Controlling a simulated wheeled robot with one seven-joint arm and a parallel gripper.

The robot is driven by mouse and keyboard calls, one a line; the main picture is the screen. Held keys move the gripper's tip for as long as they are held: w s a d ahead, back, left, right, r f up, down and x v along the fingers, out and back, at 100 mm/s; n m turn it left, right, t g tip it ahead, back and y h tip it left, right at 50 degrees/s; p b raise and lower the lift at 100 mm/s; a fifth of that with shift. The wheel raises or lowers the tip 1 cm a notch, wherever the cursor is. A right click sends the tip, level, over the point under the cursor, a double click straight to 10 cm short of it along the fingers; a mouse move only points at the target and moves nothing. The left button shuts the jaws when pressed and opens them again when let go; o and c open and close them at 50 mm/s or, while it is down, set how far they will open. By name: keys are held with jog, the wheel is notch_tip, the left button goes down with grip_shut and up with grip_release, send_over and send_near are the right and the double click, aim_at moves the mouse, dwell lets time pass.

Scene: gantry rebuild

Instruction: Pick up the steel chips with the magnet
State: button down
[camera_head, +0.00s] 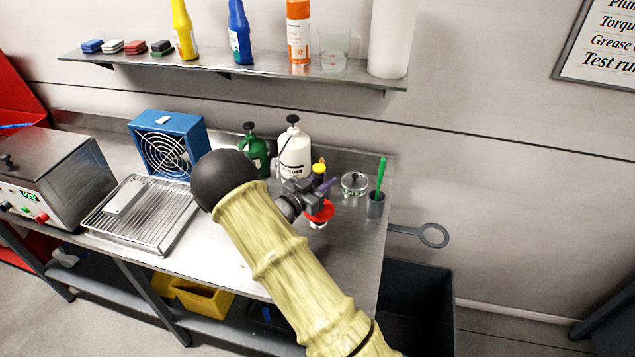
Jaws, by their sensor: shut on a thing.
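My gripper (312,193) is over the right part of the steel bench and is shut on an upright tool with a yellow knob on top and a red, flared lower part, which looks like the magnet (320,211). Its middle is hidden by my gripper. Something small and pale shows just under the red part; I cannot tell whether the two touch. I cannot make out steel chips. A clear round glass dish (354,184) with a dark knob or piece at its middle stands just right of my gripper; its contents are too small to tell.
A grey cup (375,206) with a green stick stands near the bench's right edge. A white pump bottle (294,155) and a green one (254,152) stand behind my arm. A blue fan box (168,143) and wire-rack tray (140,215) are left. A dark bin (420,300) is below right.

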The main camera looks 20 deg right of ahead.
jog(key=shift+s+a+r, duration=0.1)
jog(key=shift+f+b, duration=0.8)
jog(key=shift+f, duration=0.25)
dwell(0.4)
jog(key=shift+r+p, duration=0.6)
jog(key=shift+r, duration=0.45)
jog(key=w+a+b, duration=0.1)
jog(key=w+a, duration=0.2)
jog(key=a, duration=0.9)
jog(key=w+a+b, duration=0.2)
jog(key=w+a, duration=0.1)
jog(key=a, duration=0.9)
jog(key=shift+w+a+b, duration=0.15)
jog(key=shift+a+b, duration=0.15)
jog(key=shift+a, duration=0.1)
dwell(0.9)
